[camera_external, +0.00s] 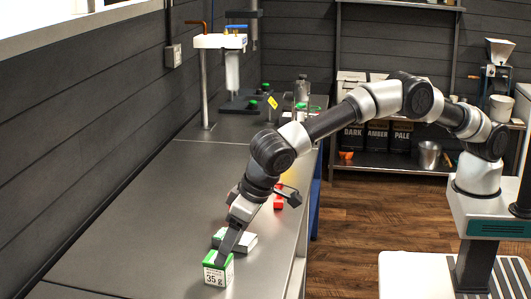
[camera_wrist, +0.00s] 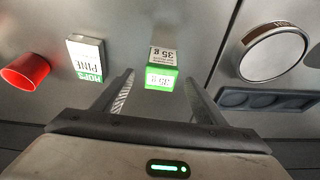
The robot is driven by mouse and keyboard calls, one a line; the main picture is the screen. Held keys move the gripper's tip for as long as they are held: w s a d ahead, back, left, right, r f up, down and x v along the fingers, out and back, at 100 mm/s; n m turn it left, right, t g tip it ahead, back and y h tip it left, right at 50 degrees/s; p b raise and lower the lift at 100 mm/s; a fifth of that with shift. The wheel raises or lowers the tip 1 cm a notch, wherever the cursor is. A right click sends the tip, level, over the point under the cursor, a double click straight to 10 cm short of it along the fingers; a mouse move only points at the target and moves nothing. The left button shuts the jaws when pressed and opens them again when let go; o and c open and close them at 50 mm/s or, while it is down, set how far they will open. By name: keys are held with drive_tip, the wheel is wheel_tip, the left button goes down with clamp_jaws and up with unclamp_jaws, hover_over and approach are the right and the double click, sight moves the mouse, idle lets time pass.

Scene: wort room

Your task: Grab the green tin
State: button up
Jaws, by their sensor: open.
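The green tin (camera_external: 214,275) is a small white-and-green box marked 35 g, upright near the front of the grey bench. In the wrist view the tin (camera_wrist: 162,74) lies ahead of my gripper (camera_wrist: 159,80), roughly centred between the two spread fingers. My gripper (camera_external: 226,248) points down at the tin in the external view, and one finger overlaps its top edge. The fingers are open with nothing held. I cannot tell whether a finger touches the tin.
A white-and-green hops box (camera_wrist: 86,58) and a red cup (camera_wrist: 25,72) lie left of the tin in the wrist view. A round pale-topped item (camera_wrist: 273,52) and a dark strip with round recesses (camera_wrist: 265,100) are on the right. The bench (camera_external: 130,235) is clear left of the arm.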

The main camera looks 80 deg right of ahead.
sight(219, 269)
drive_tip(key=shift+w+p+x, duration=0.15)
drive_tip(key=shift+p+x, duration=0.1)
drive_tip(key=shift+x, duration=1.45)
drive_tip(key=shift+w+p+x, duration=0.15)
drive_tip(key=shift+p+x, duration=0.05)
drive_tip(key=shift+x, duration=1.5)
drive_tip(key=shift+a+r, duration=0.1)
drive_tip(key=shift+r, duration=0.05)
drive_tip(key=c, duration=1.2)
